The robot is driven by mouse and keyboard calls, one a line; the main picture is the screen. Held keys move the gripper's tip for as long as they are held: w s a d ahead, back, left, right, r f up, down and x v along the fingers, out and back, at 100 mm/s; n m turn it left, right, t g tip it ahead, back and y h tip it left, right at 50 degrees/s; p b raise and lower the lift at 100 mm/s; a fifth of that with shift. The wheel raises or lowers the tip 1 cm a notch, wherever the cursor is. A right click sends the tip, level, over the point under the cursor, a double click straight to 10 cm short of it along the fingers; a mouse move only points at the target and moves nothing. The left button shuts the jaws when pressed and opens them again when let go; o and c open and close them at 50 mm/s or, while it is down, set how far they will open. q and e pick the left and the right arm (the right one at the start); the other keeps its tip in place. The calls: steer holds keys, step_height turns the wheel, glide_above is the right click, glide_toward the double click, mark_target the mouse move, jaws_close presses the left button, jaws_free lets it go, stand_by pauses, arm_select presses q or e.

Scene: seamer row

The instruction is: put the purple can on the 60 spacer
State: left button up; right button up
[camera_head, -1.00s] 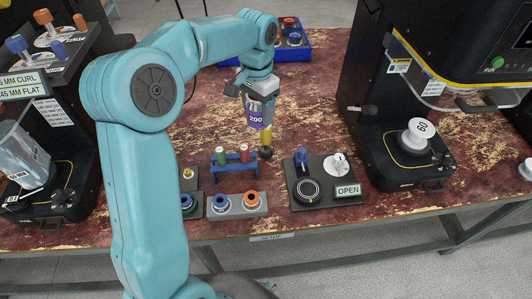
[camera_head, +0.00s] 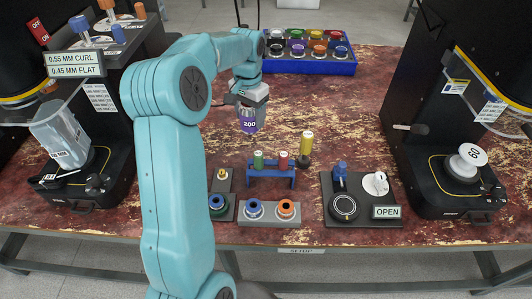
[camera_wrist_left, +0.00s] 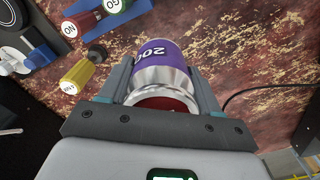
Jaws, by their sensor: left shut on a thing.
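The purple can (camera_head: 249,123), marked 200, is held upright or nearly so in my left gripper (camera_head: 246,104), above the worn red bench. In the left wrist view the can (camera_wrist_left: 163,70) sits between both fingers, its silver rim toward the palm. The spacer marked 60 (camera_head: 471,154) is a white disc with a tilted face on the black base of the right machine. My left gripper is well to the left of the spacer and apart from it. My right gripper is not in view.
A blue crate (camera_head: 342,66) of coloured cans stands at the back. A blue rack (camera_head: 271,179) with green and red pieces, a yellow piece (camera_head: 306,144), and a dark plate with an OPEN sign (camera_head: 386,212) lie near the front edge. The left machine (camera_head: 84,190) holds a clear guard.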

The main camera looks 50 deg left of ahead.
arm_select(q)
step_height(320, 180, down, 14)
steer(key=shift+f+b, duration=0.15)
steer(key=shift+b, duration=0.25)
steer(key=shift+f, duration=0.25)
steer(key=o, duration=1.1)
steer(key=shift+r, duration=0.1)
